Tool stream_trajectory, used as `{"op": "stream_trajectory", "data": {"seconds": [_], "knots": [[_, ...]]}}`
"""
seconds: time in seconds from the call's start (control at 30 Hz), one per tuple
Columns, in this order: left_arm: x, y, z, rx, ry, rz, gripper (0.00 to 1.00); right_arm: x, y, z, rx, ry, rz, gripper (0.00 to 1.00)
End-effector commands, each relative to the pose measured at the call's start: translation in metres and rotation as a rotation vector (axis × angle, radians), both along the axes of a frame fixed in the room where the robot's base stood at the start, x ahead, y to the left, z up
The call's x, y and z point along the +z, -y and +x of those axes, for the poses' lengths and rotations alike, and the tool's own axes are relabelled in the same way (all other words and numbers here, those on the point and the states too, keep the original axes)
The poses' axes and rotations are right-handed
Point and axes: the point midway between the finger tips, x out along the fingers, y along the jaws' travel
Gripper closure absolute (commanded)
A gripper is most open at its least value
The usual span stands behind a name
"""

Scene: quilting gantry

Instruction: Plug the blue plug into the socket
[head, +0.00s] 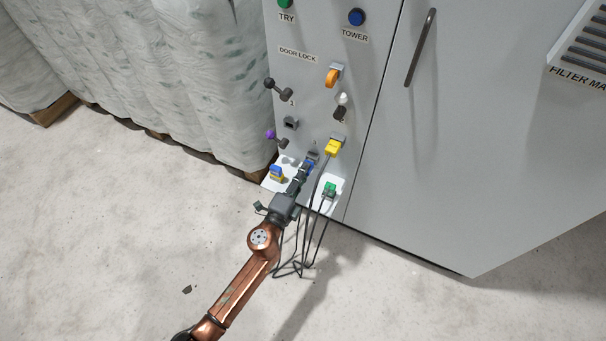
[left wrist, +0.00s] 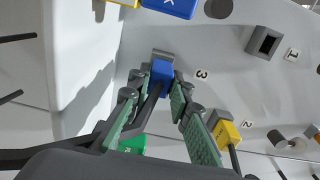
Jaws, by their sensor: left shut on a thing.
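The blue plug (left wrist: 161,74) is between the green-padded fingers of my left gripper (left wrist: 158,94), which is shut on it. Its front is against or just at a grey socket (left wrist: 163,54) beside the label 3; how deep it sits is hidden. In the head view my left gripper (head: 303,172) is low on the grey panel, covering most of the blue plug (head: 310,165). The grey socket (head: 313,154) shows just above it. A dark cable runs back from the plug between the fingers. My right gripper is not in view.
A yellow plug (head: 334,147) sits in socket 2; an empty dark socket (head: 291,123) is by label 1. Cables hang below. Wrapped pallets (head: 170,80) stand left; the front floor is clear.

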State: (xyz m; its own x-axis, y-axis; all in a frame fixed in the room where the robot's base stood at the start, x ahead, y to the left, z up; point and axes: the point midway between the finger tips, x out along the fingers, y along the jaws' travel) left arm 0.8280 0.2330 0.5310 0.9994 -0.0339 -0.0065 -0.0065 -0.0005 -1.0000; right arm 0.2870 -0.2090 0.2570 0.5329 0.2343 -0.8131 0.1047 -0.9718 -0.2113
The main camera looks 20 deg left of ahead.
Motion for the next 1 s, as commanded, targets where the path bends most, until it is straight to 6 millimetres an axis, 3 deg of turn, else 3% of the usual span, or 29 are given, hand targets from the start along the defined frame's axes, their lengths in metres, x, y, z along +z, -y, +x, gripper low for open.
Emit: {"op": "stream_trajectory", "data": {"seconds": [0.3, 0.33, 0.6, 1.0], "knots": [[-0.0004, 0.0, 0.0077, 0.0, 0.0, 0.002, 1.0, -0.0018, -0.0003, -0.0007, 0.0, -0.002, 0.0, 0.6], [-0.0004, -0.0001, 0.0075, 0.001, -0.001, 0.002, 0.81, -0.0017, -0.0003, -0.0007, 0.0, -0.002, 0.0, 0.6], [-0.0002, 0.0, 0.0073, 0.0, 0.0, 0.001, 0.62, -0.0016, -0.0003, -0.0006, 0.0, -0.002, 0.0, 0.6], [-0.001, -0.0004, -0.0018, 0.0, -0.001, 0.001, 0.61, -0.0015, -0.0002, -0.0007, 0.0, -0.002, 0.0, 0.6]]}}
